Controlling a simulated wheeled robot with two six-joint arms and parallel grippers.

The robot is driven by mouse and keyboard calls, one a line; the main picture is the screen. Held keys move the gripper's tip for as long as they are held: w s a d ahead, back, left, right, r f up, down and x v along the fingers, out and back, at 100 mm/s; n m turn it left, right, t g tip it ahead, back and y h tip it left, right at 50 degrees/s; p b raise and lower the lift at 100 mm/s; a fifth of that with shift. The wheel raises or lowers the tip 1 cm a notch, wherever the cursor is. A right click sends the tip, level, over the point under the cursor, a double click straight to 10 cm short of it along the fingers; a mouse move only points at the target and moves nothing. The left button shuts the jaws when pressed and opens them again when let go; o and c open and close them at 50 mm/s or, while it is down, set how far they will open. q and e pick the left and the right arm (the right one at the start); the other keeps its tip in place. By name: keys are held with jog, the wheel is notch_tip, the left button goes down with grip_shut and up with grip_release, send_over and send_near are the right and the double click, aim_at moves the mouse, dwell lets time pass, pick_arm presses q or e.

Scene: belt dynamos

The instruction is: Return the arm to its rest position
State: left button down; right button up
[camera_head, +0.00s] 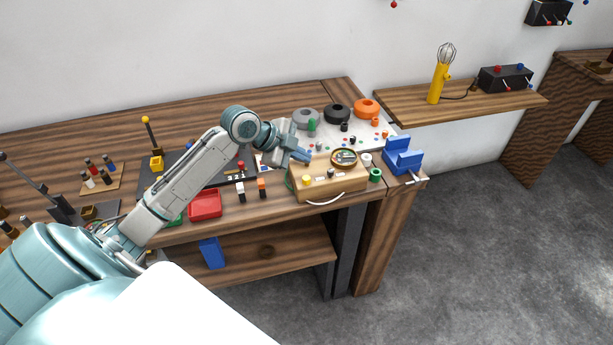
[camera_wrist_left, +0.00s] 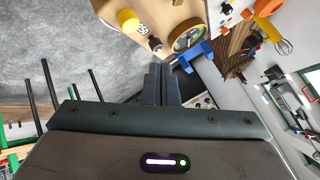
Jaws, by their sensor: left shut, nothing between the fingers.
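My left arm reaches in from the left over the wooden workbench (camera_head: 270,98) in the head view. My left gripper (camera_head: 304,156) is above the back left of a wooden box (camera_head: 335,185) that carries a round brass-rimmed dial (camera_head: 344,157) and a yellow knob (camera_head: 307,180). In the left wrist view the gripper fingers (camera_wrist_left: 160,68) are together with nothing between them. The dial (camera_wrist_left: 187,36) and yellow knob (camera_wrist_left: 127,20) also show there, beyond the fingertips. Whether the fingers touch the box is hard to tell. My right gripper is not in view.
A blue vise (camera_head: 403,158) stands at the bench's right end. Grey, black and orange rings (camera_head: 366,108) lie behind the box. A yellow lamp (camera_head: 438,85) stands on a wall shelf. Open floor lies to the right.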

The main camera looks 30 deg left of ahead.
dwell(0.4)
pick_arm(q)
jog(key=shift+n+g+y, duration=0.3)
jog(key=shift+n+g, duration=0.2)
jog(key=shift+n, duration=0.4)
jog(key=s+d+f, duration=0.1)
jog(key=f, duration=0.1)
jog(key=s+d+f, duration=0.1)
jog(key=s+f, duration=0.1)
jog(key=s+d+f, duration=0.1)
jog(key=f, duration=0.1)
jog(key=shift+s+d, duration=0.3)
jog(key=s+d+f+n+g+y, duration=0.1)
jog(key=s+d+f+n+y, duration=0.2)
jog(key=s, duration=0.6)
jog(key=s+d+f+n+g, duration=0.1)
jog(key=s+f+n, duration=0.2)
jog(key=s+n, duration=0.45)
jog(key=s+d+f+n+g+y, duration=0.1)
jog(key=s+d+f+n+y, duration=0.15)
jog(key=s, duration=0.75)
jog(key=a+f+g+b, duration=0.1)
jog(key=a+f+b, duration=0.15)
jog(key=f, duration=3.05)
jog(key=s+a+f+g, duration=0.1)
jog(key=s+f, duration=1.8)
jog(key=shift+a+f+n+b, duration=0.35)
jog(key=shift+f+n+b, duration=0.05)
